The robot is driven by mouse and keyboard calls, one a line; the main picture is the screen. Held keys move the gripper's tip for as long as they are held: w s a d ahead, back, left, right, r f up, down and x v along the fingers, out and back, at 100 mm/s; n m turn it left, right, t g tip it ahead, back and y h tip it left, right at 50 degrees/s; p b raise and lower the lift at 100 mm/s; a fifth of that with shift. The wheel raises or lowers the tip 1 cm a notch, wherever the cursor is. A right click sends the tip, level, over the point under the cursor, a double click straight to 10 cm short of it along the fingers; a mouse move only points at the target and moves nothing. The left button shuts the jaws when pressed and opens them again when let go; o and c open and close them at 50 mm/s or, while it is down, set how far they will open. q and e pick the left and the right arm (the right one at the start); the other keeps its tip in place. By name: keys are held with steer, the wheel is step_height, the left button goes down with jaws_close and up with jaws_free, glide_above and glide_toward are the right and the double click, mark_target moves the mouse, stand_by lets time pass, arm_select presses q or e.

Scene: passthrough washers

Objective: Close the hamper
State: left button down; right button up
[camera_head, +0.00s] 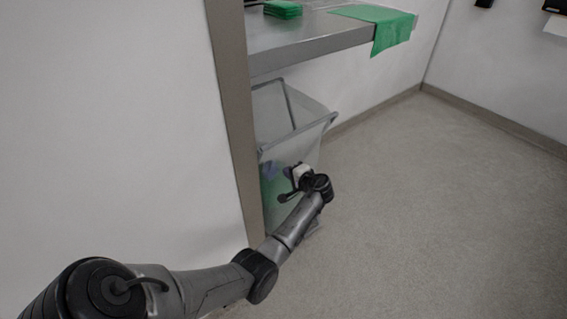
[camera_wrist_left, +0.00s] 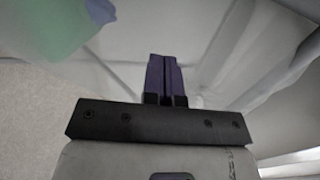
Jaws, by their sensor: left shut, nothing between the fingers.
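The hamper (camera_head: 312,134) is a grey, partly see-through bin standing on the floor under the metal counter. A grey panel (camera_head: 272,108) slopes up at its top behind the wall post, and the hamper looks open. Green cloth (camera_head: 272,192) shows low in the hamper, and green also shows in the left wrist view (camera_wrist_left: 55,28). My left gripper (camera_head: 287,173) is at the hamper's near side; I cannot tell whether it touches it. In the left wrist view its purple fingers (camera_wrist_left: 164,60) are together and empty, in front of pale grey surfaces. My right gripper is out of view.
The metal counter (camera_head: 310,38) overhangs the hamper, with a folded green cloth stack (camera_head: 283,9) and a green cloth (camera_head: 390,25) draped over its edge. A wall post (camera_head: 236,120) stands left of the hamper. The floor (camera_head: 440,210) to the right is clear.

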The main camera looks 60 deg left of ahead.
arm_select(q)
steer(key=p+v, duration=0.2)
steer(key=v, duration=0.7)
steer(key=shift+d+p, duration=0.3)
steer(key=shift+w+r, duration=0.1)
